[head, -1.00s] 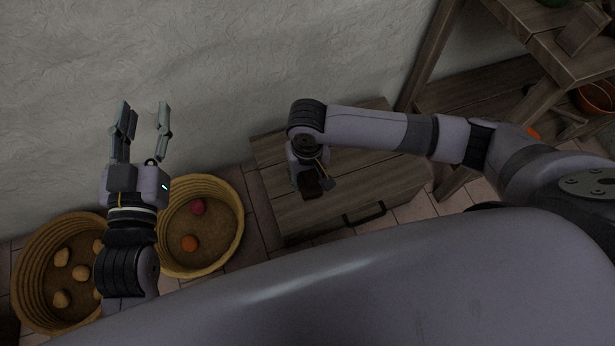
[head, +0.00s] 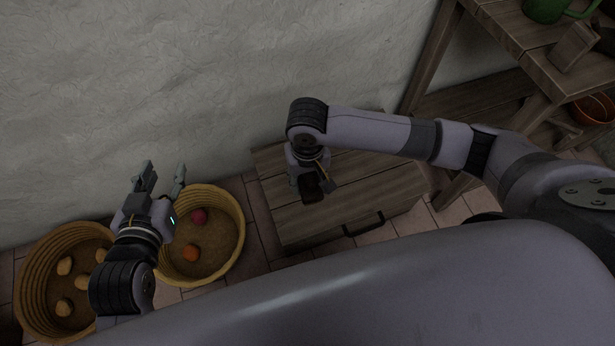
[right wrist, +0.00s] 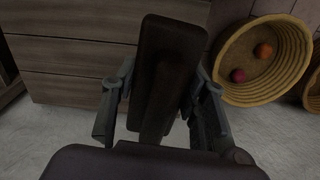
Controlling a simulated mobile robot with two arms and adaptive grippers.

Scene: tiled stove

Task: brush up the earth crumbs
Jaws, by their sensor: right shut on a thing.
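A dark brown block-like thing (head: 312,188), perhaps the brush, is in my right gripper (head: 311,179) above the wooden chest's top. In the right wrist view the dark thing (right wrist: 168,65) stands long and upright between the two fingers of my right gripper (right wrist: 158,105), which are shut on it. I cannot make out bristles. My left gripper (head: 164,172) is open and empty, beside the basket with the two balls, near the wall. I cannot make out earth crumbs in either view.
The wooden chest (head: 375,195) with a dark handle stands against the plaster wall. One wicker basket (head: 238,235) holds a red and an orange ball; another (head: 25,290) holds several yellowish lumps. A wooden bench (head: 530,65) at right bears a green can (head: 545,10) and a wooden block (head: 573,45).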

